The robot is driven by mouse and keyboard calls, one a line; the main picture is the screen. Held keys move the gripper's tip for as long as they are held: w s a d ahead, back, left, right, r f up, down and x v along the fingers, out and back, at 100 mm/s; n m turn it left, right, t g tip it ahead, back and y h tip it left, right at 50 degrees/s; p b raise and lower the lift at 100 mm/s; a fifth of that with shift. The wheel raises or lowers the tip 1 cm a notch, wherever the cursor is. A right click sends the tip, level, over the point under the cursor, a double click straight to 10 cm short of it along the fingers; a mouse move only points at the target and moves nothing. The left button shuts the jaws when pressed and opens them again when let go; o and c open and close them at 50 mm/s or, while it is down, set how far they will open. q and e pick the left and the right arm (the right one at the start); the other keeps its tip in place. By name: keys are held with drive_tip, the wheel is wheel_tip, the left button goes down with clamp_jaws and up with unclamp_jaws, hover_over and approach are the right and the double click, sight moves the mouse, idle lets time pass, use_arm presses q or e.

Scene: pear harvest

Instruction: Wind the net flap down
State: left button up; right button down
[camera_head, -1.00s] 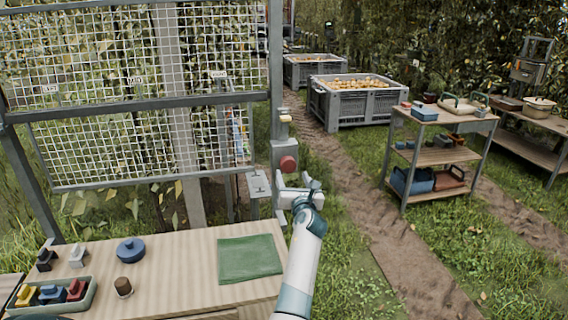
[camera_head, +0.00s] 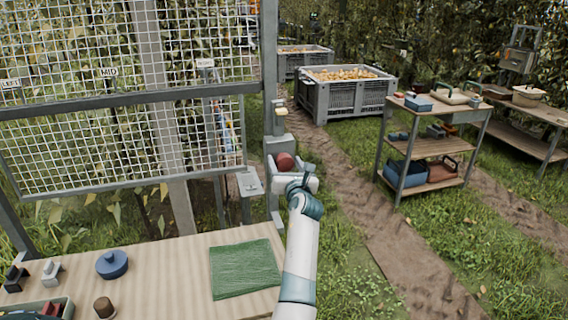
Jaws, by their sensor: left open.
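The net flap (camera_head: 120,150) is a framed white mesh panel hanging below a grey crossbar at the left. Its lower edge is above the wooden table. A round red knob (camera_head: 285,161) sits on a grey post housing right of the flap.
The wooden table (camera_head: 170,270) in front carries a green cloth (camera_head: 245,268), a blue round pot (camera_head: 111,264) and a brown knob-like piece (camera_head: 104,307). Grey crates (camera_head: 345,100) and a shelf cart (camera_head: 432,148) stand at the right. A dirt path runs between.

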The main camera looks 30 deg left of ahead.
use_arm(q)
drive_tip(key=c, duration=1)
